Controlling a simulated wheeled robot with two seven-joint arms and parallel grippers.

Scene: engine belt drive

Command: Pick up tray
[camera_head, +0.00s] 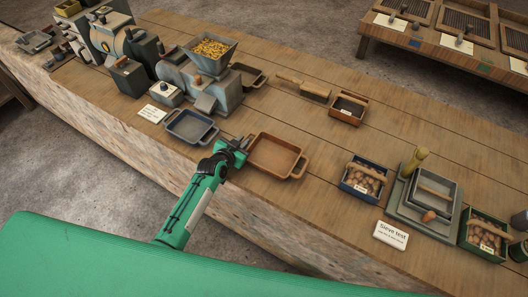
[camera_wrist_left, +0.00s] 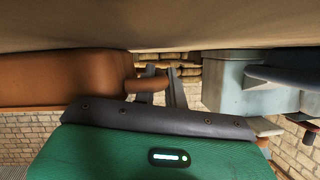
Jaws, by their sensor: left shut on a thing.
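A brown tray (camera_head: 275,156) with loop handles lies level at the bench's front edge; I cannot tell whether it is lifted at all. My left gripper (camera_head: 239,146) reaches in from the front and is shut on the tray's left handle. In the left wrist view, which looks upside down, the brown tray (camera_wrist_left: 65,78) is at the left and its handle runs in between the fingers (camera_wrist_left: 161,88). A blue-grey tray (camera_head: 190,127) sits on the bench left of my gripper. My right gripper is not in view.
A grey machine with a hopper of yellow grain (camera_head: 212,50) stands behind the blue-grey tray.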

